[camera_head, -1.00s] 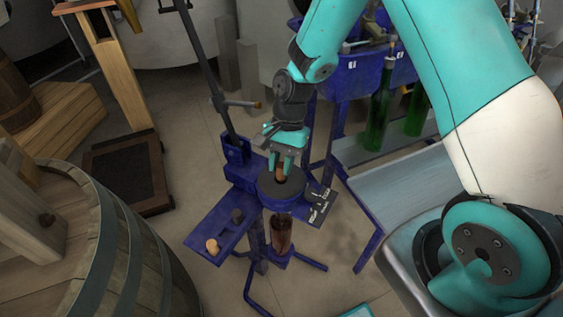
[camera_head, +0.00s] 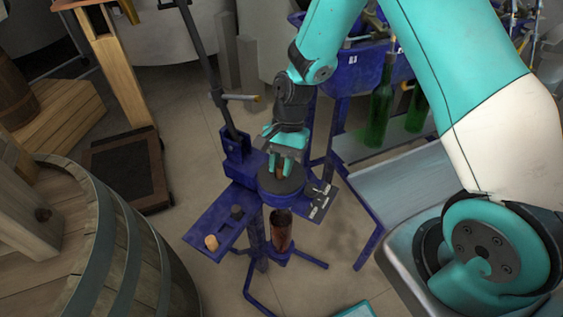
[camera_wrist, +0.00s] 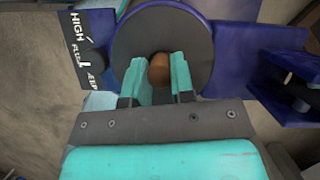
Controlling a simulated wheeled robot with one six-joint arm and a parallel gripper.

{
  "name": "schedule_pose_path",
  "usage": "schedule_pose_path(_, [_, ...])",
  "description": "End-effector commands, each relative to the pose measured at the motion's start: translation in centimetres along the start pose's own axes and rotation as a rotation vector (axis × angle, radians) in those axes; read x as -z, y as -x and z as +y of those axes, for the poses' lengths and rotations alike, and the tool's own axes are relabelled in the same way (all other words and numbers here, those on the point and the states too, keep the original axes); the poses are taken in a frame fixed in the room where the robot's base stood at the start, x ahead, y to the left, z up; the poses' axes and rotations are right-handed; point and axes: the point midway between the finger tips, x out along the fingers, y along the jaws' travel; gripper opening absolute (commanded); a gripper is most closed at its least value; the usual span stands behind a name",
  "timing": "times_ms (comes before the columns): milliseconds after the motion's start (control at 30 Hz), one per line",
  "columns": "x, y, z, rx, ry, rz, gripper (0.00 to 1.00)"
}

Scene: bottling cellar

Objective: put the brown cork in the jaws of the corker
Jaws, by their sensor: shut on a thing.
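The corker (camera_head: 239,172) is a blue stand with a lever. On it is a round dark disc (camera_head: 291,187), which also fills the upper middle of the wrist view (camera_wrist: 130,45). My gripper (camera_head: 282,168) points down over the disc's middle. It is shut on the brown cork (camera_head: 281,174). In the wrist view the cork (camera_wrist: 158,68) sits between both teal fingertips (camera_wrist: 160,76), over the disc's centre. The cork's lower end and the opening under it are hidden, so I cannot tell how deep it is.
A brown bottle (camera_head: 281,231) stands under the disc. A light cork (camera_head: 211,242) and a dark cork (camera_head: 237,212) stand on the corker's blue side shelf (camera_head: 221,227). A barrel (camera_head: 115,245) is at left. Green bottles (camera_head: 380,112) stand at the right back.

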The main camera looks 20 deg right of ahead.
Motion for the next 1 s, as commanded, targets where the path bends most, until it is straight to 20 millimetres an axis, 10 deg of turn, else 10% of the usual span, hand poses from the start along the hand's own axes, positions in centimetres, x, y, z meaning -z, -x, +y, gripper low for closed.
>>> schedule_pose_path(333, [0.1, -0.2, 0.0, 0.0, 0.0, 0.0, 0.02])
schedule_pose_path(367, [0.1, -0.2, 0.0, 0.0, 0.0, 0.0, 0.3])
schedule_pose_path(467, [0.1, -0.2, 0.0, 0.0, 0.0, 0.0, 0.53])
schedule_pose_path(1000, [0.2, 3.2, -0.1, 0.005, 0.0, 0.005, 0.53])
